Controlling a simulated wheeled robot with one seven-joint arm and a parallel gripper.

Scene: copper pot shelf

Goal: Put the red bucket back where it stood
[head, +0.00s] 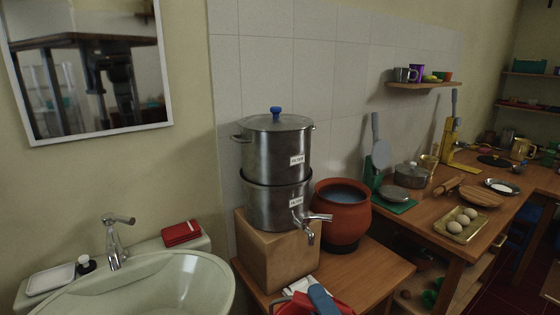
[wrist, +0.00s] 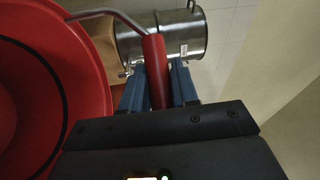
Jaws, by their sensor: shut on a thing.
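The red bucket (wrist: 85,95) fills the left of the wrist view, its open mouth facing the camera. Its wire bail has a red grip (wrist: 153,62). My gripper (wrist: 157,82) is shut on this grip, one blue finger on each side. In the head view, part of the bucket (head: 343,306) shows at the bottom edge, with my gripper (head: 319,297) over it. Most of the bucket is cut off there. It is in front of the wooden table; I cannot tell whether anything supports it.
The steel water filter (head: 278,205) stands on a wooden block (head: 270,260), its tap facing the bucket. A clay pot (head: 340,215) stands beside it on the table (head: 375,270). A pale green sink (head: 150,290) is at left. A counter (head: 405,220) with kitchenware is at right.

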